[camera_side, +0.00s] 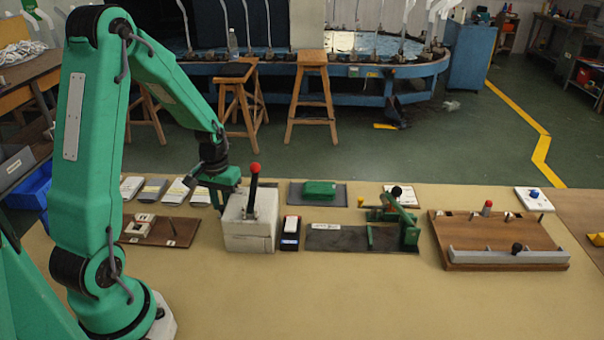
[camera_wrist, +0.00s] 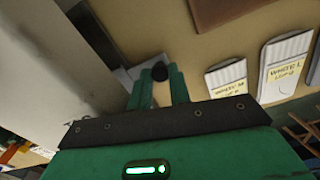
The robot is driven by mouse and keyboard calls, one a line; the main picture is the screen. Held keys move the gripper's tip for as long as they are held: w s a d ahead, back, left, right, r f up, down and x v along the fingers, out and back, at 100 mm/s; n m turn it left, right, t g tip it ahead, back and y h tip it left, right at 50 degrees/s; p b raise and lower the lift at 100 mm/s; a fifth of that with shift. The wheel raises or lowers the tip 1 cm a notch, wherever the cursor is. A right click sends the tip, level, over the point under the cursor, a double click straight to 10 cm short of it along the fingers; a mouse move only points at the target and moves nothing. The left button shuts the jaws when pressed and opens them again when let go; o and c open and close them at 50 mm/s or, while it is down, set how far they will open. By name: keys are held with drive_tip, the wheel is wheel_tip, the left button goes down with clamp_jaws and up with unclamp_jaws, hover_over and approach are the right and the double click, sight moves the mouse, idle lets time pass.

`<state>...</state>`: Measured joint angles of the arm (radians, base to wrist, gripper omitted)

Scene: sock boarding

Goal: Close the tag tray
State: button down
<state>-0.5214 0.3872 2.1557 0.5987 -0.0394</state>
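A white box (camera_side: 250,228) with a black lever and red ball stands left of the table's middle; its pale side (camera_wrist: 50,60) fills the left of the wrist view. My gripper (camera_side: 215,194) is low, just behind and left of this box, its fingertips hidden in the side view. In the wrist view my gripper's green fingers (camera_wrist: 160,74) stand apart, with a small black knob (camera_wrist: 160,72) between their tips. I cannot tell whether they grip it. A grey-white ledge (camera_wrist: 119,82) shows beside the left finger. I cannot make out for sure which part is the tag tray.
Labelled flat packets (camera_side: 153,190) lie left of my gripper, also in the wrist view (camera_wrist: 285,65). A brown board (camera_side: 150,232) lies front left. A small dark block (camera_side: 290,232) stands right of the box. A green clamp (camera_side: 392,222) and wooden fixture (camera_side: 495,240) are farther right. The front table is clear.

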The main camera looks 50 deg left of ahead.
drive_tip(key=shift+s+d, duration=2.8)
drive_tip(key=shift+d, duration=0.05)
drive_tip(key=c, duration=1.6)
unclamp_jaws()
drive_tip(key=shift+o, duration=0.2)
drive_tip(key=shift+r, duration=0.15)
drive_tip(key=shift+a+r, duration=0.1)
drive_tip(key=shift+r, duration=0.3)
wheel_tip(320, 180, up, 7)
